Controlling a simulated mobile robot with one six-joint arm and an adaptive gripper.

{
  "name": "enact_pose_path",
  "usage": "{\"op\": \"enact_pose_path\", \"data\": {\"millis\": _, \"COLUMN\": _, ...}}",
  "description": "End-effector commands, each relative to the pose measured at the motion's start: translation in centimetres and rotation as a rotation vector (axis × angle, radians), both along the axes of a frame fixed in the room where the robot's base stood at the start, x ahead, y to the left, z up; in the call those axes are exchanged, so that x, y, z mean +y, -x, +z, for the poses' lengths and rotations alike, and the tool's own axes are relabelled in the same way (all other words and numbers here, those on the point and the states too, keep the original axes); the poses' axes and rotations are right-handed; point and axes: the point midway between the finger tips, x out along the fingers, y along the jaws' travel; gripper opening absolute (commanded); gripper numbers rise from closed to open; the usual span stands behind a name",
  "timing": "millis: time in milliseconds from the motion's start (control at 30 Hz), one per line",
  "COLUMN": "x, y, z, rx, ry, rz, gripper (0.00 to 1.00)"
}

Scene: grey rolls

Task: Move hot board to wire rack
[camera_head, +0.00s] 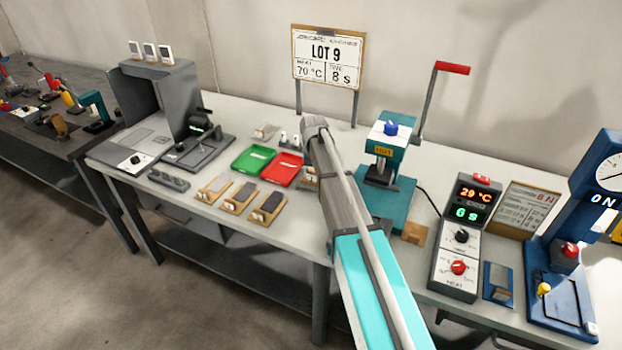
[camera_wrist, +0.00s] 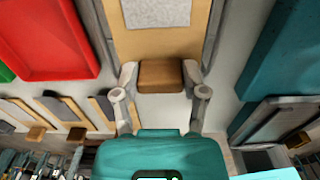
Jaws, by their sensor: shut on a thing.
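My gripper (camera_wrist: 160,80) is shut on the brown block-shaped handle of a wooden board (camera_wrist: 130,43) in the wrist view. The board has a pale speckled patch (camera_wrist: 157,12) on top, cut off by the upper edge. Thin grey rails run along both sides of the board; I cannot tell whether they belong to the wire rack or whether the board rests on anything. In the head view my arm covers the gripper and most of this spot. Nothing visible shows whether the board is hot.
Left of the board are a red tray (camera_head: 283,169) and a green tray (camera_head: 253,159). Several handled boards (camera_head: 240,196) lie in front of them. A teal press (camera_head: 386,158) stands right, beside a control box (camera_head: 459,240). A lot sign (camera_head: 327,58) stands behind.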

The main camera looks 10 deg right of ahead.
Motion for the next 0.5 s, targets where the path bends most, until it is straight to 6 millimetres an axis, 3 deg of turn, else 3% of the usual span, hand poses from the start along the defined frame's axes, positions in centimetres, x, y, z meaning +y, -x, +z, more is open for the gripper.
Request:
{"op": "enact_pose_path", "data": {"millis": 433, "x": -0.04, "y": 0.01, "z": -0.35, "rx": 0.000, "ry": 0.000, "rz": 0.000, "gripper": 0.08}}
{"op": "enact_pose_path", "data": {"millis": 467, "x": -0.04, "y": 0.01, "z": -0.34, "rx": 0.000, "ry": 0.000, "rz": 0.000, "gripper": 0.58}}
{"op": "enact_pose_path", "data": {"millis": 500, "x": -0.04, "y": 0.01, "z": -0.26, "rx": 0.000, "ry": 0.000, "rz": 0.000, "gripper": 0.65}}
